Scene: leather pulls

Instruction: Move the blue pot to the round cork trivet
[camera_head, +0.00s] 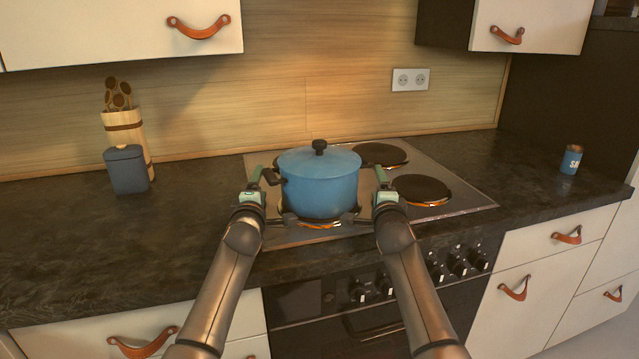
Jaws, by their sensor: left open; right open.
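The blue pot (318,187), with a blue lid and a black knob, stands upright on the front left burner of the stove. A dark side handle (272,177) shows on its left. My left gripper (263,176) is open at the pot's left side, by that handle. My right gripper (380,176) is open at the pot's right side; the handle there is hidden or too unclear to make out. I cannot tell whether either gripper touches the pot. I see no round cork trivet in this view.
The stove (447,207) has bare burners behind and right of the pot. A blue-grey canister (127,171) and a wooden utensil holder (124,128) stand at the left. A blue salt can (571,160) stands at the right. The dark counter (60,240) is clear at front left.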

